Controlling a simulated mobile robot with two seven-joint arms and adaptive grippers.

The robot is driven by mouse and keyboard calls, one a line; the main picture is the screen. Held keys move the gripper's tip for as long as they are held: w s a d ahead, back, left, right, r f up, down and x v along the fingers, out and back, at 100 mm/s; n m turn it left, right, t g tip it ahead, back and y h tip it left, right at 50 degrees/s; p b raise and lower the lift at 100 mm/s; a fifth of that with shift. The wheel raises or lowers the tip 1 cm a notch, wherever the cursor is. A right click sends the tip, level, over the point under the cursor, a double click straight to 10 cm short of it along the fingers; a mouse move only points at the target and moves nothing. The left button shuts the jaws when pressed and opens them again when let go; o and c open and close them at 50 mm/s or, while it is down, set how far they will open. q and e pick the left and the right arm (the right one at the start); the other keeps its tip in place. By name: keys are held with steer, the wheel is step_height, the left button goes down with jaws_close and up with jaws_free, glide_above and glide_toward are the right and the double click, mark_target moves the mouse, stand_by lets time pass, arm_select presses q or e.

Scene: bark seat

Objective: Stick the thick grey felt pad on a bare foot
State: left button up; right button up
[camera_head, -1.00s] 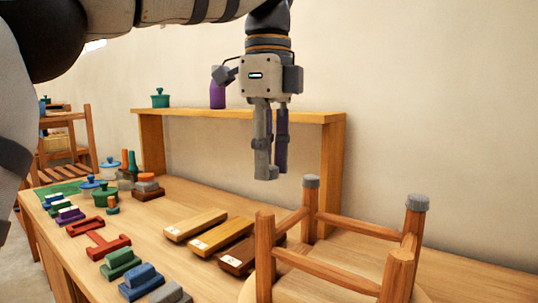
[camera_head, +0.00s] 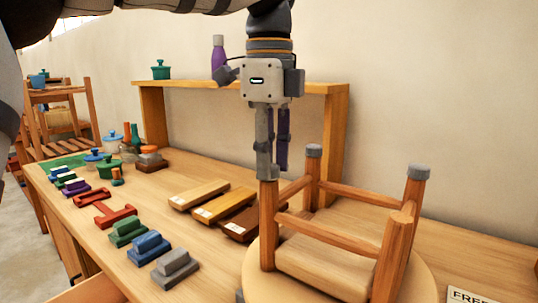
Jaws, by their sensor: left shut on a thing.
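An upside-down wooden stool stands on the bench with its legs (camera_head: 392,255) pointing up. Grey pads cap the back left foot (camera_head: 313,150) and the back right foot (camera_head: 418,171). The front right foot (camera_head: 402,217) is bare wood. My left gripper (camera_head: 272,168) points down, shut on a small grey felt pad (camera_head: 267,173). It holds the pad right at the top of the front left leg (camera_head: 268,215); whether pad and foot touch is hard to tell. The fingers partly hide the pad. My right gripper is out of view.
A wooden shelf (camera_head: 300,88) runs behind, carrying a purple bottle (camera_head: 218,52) and a green pot (camera_head: 160,70). Three wooden planks (camera_head: 225,208) lie left of the stool. Coloured blocks (camera_head: 150,246) line the bench's front left.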

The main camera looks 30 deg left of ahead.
arm_select(q)
steer(key=shift+f, duration=0.25)
steer(key=o, duration=1.1)
steer(key=shift+r, duration=3.5)
